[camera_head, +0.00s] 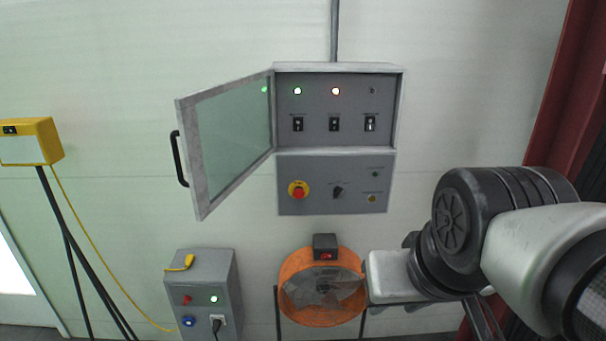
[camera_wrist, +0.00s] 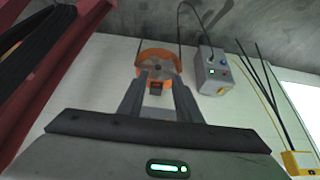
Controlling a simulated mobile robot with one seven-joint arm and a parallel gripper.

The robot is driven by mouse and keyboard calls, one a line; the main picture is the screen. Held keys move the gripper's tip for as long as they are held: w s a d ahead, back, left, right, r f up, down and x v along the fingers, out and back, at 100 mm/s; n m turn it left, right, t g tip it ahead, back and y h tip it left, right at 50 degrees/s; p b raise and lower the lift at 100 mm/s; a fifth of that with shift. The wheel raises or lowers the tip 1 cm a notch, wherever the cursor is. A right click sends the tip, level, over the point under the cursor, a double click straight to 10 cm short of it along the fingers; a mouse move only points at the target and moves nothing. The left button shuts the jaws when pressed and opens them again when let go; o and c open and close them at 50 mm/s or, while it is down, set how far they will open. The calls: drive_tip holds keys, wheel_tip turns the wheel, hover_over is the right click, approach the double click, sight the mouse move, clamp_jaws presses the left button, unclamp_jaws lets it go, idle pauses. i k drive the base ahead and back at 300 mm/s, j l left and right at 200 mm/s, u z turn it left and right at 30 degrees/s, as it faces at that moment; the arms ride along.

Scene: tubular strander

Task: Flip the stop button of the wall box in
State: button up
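The wall box (camera_head: 336,137) hangs on the pale wall in the head view, with its upper glass door (camera_head: 232,140) swung open to the left. Its stop button (camera_head: 298,190) is a red knob on a yellow ring at the left of the lower grey panel. Whether it is pressed in or out I cannot tell. My gripper is low and to the right of the box in the head view, its fingers not clearly seen there. In the wrist view my gripper (camera_wrist: 160,88) shows two fingers apart with nothing held between them. The wall box is not in the wrist view.
An orange fan (camera_head: 322,287) stands below the box, beside a grey floor box (camera_head: 204,295) with a red button and a socket. A yellow device (camera_head: 30,142) on a tripod is at left. A red beam (camera_head: 560,110) is at right. The wall right of the box is clear.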

sight(298, 193)
drive_tip(key=i+l, duration=0.1)
drive_tip(key=i, duration=0.4)
drive_tip(key=i+l, duration=0.15)
drive_tip(key=i, duration=0.4)
drive_tip(key=j+u, duration=0.05)
